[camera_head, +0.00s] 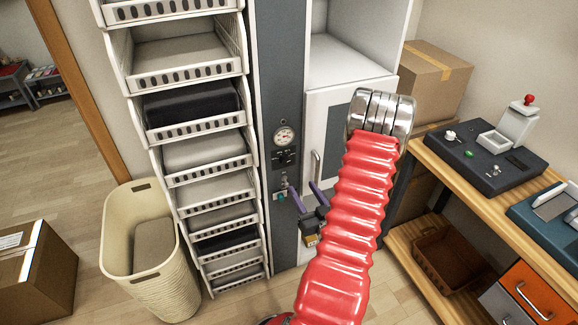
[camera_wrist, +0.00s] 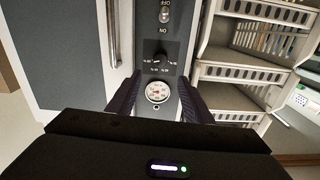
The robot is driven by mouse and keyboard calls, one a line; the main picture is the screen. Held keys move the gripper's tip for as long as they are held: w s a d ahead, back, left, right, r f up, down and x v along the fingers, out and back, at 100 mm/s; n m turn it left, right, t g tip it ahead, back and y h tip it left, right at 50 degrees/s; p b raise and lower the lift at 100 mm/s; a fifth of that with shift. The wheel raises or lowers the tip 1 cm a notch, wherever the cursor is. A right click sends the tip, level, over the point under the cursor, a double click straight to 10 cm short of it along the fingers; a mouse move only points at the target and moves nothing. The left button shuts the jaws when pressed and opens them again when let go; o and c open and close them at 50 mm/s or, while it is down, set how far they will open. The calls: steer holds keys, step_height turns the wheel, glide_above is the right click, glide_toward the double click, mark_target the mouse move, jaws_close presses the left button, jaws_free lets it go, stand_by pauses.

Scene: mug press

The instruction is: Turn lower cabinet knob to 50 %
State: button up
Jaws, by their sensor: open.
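A grey cabinet panel holds the black knob (camera_wrist: 159,58), with small percent marks around it. In the head view, the knob (camera_head: 284,157) sits just below a round gauge (camera_head: 284,136). The wrist view is upside down, so the gauge (camera_wrist: 157,92) shows nearer the bottom there. The knob's exact setting is too small to read. My gripper (camera_head: 304,190) is open and empty, in front of the panel and lower than the knob in the head view. In the wrist view, my gripper (camera_wrist: 160,79) has its dark fingers on either side of the gauge, with the knob beyond the tips.
A switch (camera_wrist: 165,15) marked ON and OFF is on the same panel. A white door with a metal handle (camera_head: 316,168) stands to the right, and white bins (camera_head: 207,153) stack to the left. A cream basket (camera_head: 117,240) stands on the floor. A bench (camera_head: 480,205) is at right.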

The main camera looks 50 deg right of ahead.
mark_target(287, 162)
steer(key=x, duration=1.3)
steer(key=shift+w, duration=0.15)
steer(key=shift+d, duration=0.1)
steer(key=c, duration=1.1)
